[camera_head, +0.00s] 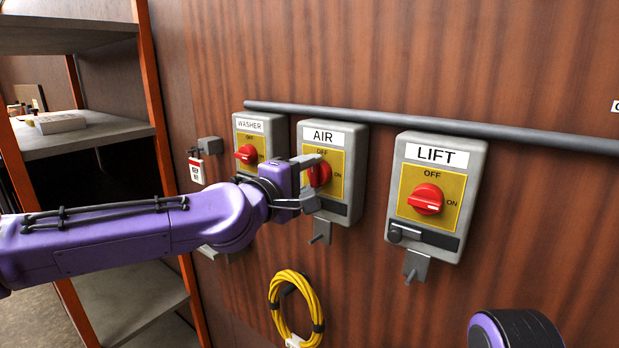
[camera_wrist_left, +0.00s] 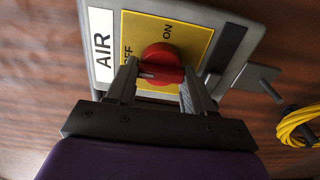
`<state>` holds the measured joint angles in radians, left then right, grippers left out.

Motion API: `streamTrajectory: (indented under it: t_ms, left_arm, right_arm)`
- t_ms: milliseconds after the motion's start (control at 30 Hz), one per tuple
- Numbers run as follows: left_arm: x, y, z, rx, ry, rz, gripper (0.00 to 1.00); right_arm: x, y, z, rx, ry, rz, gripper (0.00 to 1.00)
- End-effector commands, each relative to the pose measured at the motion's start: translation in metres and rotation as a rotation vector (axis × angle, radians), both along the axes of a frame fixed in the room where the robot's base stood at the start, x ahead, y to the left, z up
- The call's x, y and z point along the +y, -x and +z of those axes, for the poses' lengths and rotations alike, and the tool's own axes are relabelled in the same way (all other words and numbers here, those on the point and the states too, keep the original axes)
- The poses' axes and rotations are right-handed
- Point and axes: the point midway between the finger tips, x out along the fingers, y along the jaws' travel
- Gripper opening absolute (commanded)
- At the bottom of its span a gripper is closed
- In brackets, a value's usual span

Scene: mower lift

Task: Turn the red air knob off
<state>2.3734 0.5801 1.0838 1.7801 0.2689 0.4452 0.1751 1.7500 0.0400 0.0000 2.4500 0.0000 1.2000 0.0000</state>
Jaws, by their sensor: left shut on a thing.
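The red air knob (camera_head: 320,174) is on the yellow plate of the grey AIR box (camera_head: 357,150) on the wall. OFF is printed above it. My left gripper (camera_head: 309,181) reaches it from the left, with its fingers partly hiding it. In the left wrist view, the two fingers (camera_wrist_left: 160,80) stand on either side of the knob (camera_wrist_left: 160,60) and are shut on its raised bar. There the bar lies level, with a pale mark at its left end, on the OFF side of the plate. My right gripper is not in view.
The WASHER box (camera_head: 247,124) stands close on the left and the LIFT box (camera_head: 471,156) on the right, each with a red knob. A grey pipe (camera_head: 540,134) runs above. A coiled yellow hose (camera_head: 275,292) hangs below. Shelves (camera_head: 95,132) stand at the far left.

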Motion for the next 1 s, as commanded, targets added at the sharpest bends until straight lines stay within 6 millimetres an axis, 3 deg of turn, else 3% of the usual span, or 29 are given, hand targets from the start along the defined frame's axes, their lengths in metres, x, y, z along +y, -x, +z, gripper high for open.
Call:
streamTrajectory:
  t_ms: [367,400,433,767,1000]
  left_arm:
    - [0.000,0.000,0.000,0.004,0.006,0.000,0.22]
    - [0.000,0.000,0.000,0.004,0.006,0.000,0.65]
    - [0.000,0.000,0.000,0.004,0.005,0.000,0.74]
    - [0.002,0.003,-0.001,0.002,0.004,0.001,0.74]
    - [0.032,0.043,-0.002,-0.003,0.006,0.001,0.74]
  right_arm:
    - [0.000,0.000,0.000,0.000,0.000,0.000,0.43]
    - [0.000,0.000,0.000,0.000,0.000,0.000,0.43]
    - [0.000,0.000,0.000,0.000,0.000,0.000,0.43]
    - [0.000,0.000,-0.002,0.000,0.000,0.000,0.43]
    - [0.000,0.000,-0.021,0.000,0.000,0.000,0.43]
